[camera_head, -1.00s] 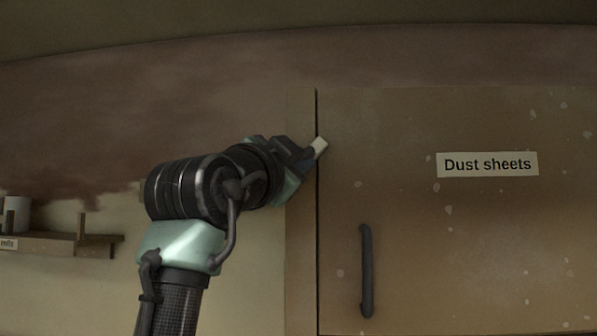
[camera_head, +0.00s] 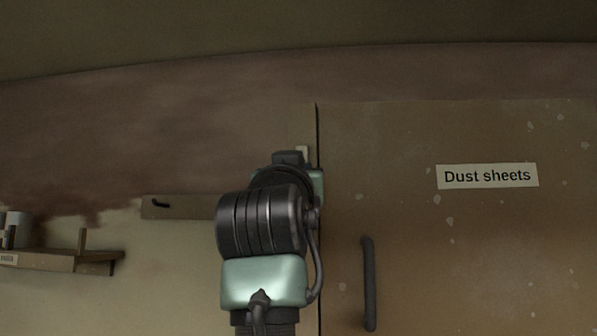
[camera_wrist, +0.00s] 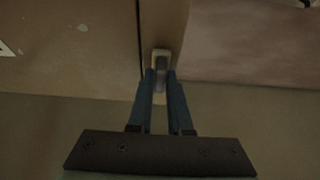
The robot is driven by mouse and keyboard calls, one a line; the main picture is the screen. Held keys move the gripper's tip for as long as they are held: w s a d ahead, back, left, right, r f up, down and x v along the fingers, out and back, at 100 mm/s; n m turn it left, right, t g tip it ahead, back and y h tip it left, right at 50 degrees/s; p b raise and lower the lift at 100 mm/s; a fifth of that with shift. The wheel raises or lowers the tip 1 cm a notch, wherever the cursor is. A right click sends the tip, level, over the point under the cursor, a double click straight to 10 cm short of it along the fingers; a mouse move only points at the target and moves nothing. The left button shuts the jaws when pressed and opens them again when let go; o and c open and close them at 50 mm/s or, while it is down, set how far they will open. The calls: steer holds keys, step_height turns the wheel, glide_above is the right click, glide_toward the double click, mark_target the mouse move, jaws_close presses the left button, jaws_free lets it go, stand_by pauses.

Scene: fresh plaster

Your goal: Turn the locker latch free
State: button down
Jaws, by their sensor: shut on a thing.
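The locker door (camera_head: 420,230) fills the right of the head view, with a "Dust sheets" label (camera_head: 487,176) and a dark upright handle (camera_head: 369,285). The pale latch (camera_wrist: 160,56) lies on the frame post beside the dark door gap in the wrist view. It points along the post, and I see none of it across the gap. My gripper (camera_wrist: 160,76) is shut on the latch, one blue finger each side. In the head view my own wrist hides the fingers and most of the latch; only a pale tip (camera_head: 302,150) shows. The door looks flush.
A board with a small dark hook (camera_head: 180,207) is on the wall left of my arm. A small wooden shelf (camera_head: 65,262) with a white pot stands farther left. The space before the door is clear.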

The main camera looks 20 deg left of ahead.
steer(key=shift+s+r+n, duration=0.2)
steer(key=shift+r+n, duration=0.1)
steer(key=shift+r, duration=0.1)
steer(key=c, duration=1.2)
jaws_free()
steer(key=o, duration=0.3)
steer(key=shift+w+f, duration=0.1)
steer(key=shift+o, duration=0.3)
steer(key=shift+w+f, duration=0.1)
steer(key=shift+f, duration=0.05)
steer(key=shift+f, duration=0.1)
steer(key=b+v, duration=0.8)
steer(key=v, duration=0.5)
